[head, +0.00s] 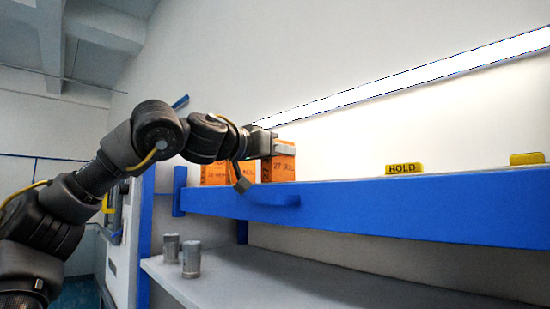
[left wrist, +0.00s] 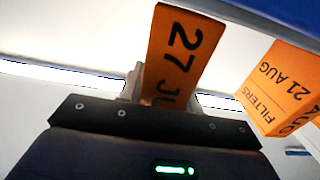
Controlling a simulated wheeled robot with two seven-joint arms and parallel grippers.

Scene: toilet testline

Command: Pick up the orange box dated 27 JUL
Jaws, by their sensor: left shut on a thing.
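The orange box dated 27 JUL (head: 284,163) is at the left part of the blue shelf in the head view, at the end of my left arm. My left gripper (head: 268,143) is shut on this box near its top. In the left wrist view the box (left wrist: 182,52) rises from between the jaws, its lower lettering partly hidden by the gripper (left wrist: 152,98). Whether the box touches the shelf is hard to tell. My right gripper is not in view.
The blue shelf edge (head: 400,206) carries a yellow HOLD sign (head: 404,168). Two grey cylinders (head: 191,259) stand on the grey counter (head: 260,278) below.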

